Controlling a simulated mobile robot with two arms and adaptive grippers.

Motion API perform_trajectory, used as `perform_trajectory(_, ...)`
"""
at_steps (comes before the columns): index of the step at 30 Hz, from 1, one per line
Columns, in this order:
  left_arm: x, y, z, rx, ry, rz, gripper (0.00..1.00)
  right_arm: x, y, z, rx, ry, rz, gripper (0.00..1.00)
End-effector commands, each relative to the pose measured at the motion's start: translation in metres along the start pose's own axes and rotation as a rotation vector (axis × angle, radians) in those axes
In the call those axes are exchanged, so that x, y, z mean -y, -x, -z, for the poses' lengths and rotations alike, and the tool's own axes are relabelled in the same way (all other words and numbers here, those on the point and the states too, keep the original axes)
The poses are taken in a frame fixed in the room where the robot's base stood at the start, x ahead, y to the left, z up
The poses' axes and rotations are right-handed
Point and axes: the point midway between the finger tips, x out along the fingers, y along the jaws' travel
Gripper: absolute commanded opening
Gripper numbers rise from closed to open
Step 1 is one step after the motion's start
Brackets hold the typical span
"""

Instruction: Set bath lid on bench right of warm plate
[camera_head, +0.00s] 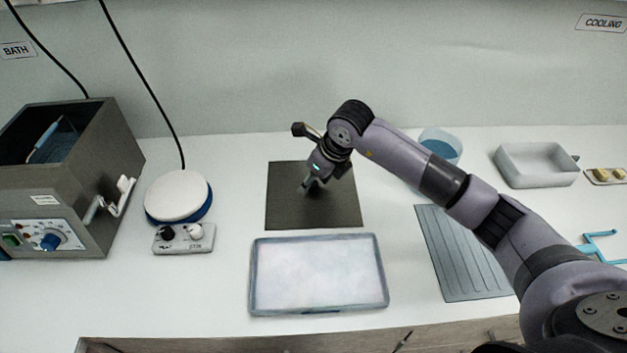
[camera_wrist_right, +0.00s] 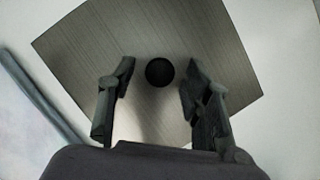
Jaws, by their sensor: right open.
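The bath lid (camera_head: 285,208), a flat square of dark brushed metal, lies on the bench to the right of the warm plate (camera_head: 177,196), a white disc on a blue base. In the right wrist view the lid (camera_wrist_right: 120,40) has a round black knob (camera_wrist_right: 159,72). My right gripper (camera_head: 309,186) is open over the lid, its fingers on either side of the knob without gripping it. The bath (camera_head: 70,200), a grey metal box at the left, is open on top and shows a blue-handled tool inside. My left gripper is not in view.
A pale tray (camera_head: 318,275) lies in front of the lid. A blue ribbed mat (camera_head: 462,255) and a blue round container (camera_head: 442,145) are to the right. A white bin (camera_head: 537,165) stands farther right. A control box (camera_head: 184,238) sits before the warm plate.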

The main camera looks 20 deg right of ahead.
Motion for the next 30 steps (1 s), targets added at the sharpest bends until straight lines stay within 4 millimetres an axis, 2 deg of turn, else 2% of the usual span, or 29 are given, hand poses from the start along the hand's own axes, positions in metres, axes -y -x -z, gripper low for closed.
perform_trajectory(15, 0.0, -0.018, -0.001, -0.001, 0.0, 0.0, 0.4, 0.001, 0.097, -0.001, 0.004, 0.001, 0.002, 0.45)
perform_trajectory(21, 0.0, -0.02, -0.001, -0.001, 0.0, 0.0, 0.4, 0.0, 0.113, 0.0, 0.002, -0.001, 0.001, 0.45)
perform_trajectory(30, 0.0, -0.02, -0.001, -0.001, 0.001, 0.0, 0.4, 0.0, 0.114, 0.0, 0.001, -0.001, 0.0, 0.45)
